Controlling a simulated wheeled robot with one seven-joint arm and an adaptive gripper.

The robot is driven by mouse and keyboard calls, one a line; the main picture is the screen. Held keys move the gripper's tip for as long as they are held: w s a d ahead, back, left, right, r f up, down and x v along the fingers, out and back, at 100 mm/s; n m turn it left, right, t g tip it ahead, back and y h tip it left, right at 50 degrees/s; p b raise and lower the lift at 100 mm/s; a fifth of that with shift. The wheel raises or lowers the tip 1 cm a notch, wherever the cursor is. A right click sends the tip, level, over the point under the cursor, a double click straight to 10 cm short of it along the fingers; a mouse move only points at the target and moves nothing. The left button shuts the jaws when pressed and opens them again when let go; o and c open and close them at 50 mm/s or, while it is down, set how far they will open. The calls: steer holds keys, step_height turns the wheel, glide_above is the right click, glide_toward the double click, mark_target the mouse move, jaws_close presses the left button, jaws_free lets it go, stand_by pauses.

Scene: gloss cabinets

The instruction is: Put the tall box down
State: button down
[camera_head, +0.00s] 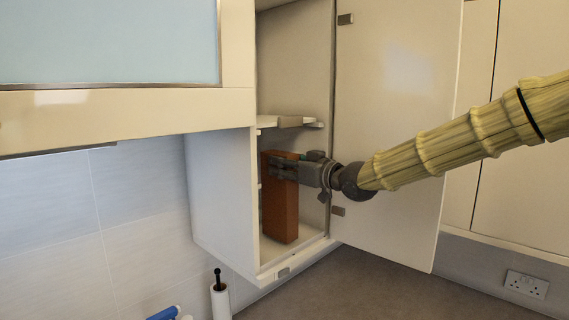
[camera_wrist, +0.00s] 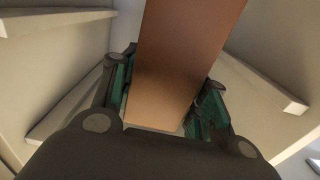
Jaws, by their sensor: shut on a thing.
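The tall box (camera_head: 280,212) is reddish-brown and stands upright inside the open wall cabinet, over its bottom shelf (camera_head: 277,252). My gripper (camera_head: 283,169) reaches in from the right and is shut on the upper part of the box. In the wrist view the box (camera_wrist: 185,60) runs between the two fingers (camera_wrist: 165,105), one on each side. The box's lower end looks at or very close to the bottom shelf; I cannot tell whether it touches.
The cabinet door (camera_head: 395,120) stands open on the right, close to my arm. A middle shelf (camera_head: 290,122) lies just above the box. A paper roll (camera_head: 220,298) stands below the cabinet. A wall socket (camera_head: 526,284) is at lower right.

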steer(key=shift+f+b, duration=0.35)
steer(key=shift+f, duration=0.1)
stand_by(0.6)
steer(key=c, duration=0.7)
jaws_free()
steer(key=shift+f, duration=0.1)
